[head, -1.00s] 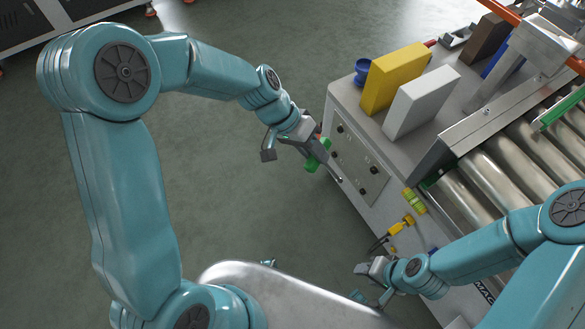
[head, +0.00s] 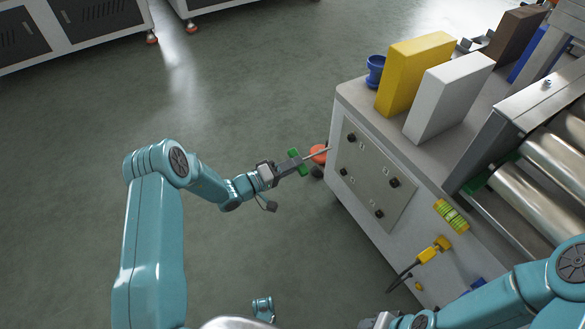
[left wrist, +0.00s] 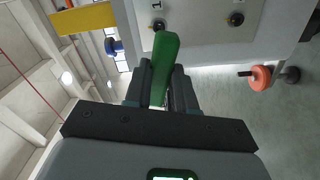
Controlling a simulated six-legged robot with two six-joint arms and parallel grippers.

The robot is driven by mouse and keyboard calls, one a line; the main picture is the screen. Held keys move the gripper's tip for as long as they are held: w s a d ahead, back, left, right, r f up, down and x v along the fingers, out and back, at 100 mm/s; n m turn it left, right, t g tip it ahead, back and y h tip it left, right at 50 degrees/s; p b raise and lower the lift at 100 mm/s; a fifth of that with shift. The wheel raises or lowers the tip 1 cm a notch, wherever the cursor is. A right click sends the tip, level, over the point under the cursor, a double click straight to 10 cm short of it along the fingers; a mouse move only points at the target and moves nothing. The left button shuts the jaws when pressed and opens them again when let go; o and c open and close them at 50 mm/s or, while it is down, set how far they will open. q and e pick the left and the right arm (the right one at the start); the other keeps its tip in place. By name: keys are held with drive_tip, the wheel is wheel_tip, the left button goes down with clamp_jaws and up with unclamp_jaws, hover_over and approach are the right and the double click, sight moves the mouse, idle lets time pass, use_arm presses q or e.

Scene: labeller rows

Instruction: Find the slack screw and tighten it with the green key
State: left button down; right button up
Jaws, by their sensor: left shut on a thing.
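The green key (head: 298,162) is in my left gripper (head: 290,168), which is shut on it. The panel bears several dark screws, such as the upper left screw (head: 351,137) and the right screw (head: 394,182). I cannot tell which is slack. In the left wrist view the green key (left wrist: 165,60) stands between the fingers, with the panel (left wrist: 195,18) beyond; its shaft is hidden. My right gripper (head: 376,320) is cut off by the bottom edge.
A yellow box (head: 415,70), a white box (head: 448,95) and a blue spool (head: 375,70) stand on the machine top. An orange foot (head: 319,154) lies near the key shaft. Floor at left is clear.

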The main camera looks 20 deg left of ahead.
sight(307, 158)
use_arm(q)
drive_tip(key=shift+b+x, duration=1.35)
drive_tip(key=shift+x, duration=0.55)
drive_tip(key=shift+w+d, duration=0.4)
drive_tip(key=m, duration=0.8)
drive_tip(key=shift+m, duration=0.6)
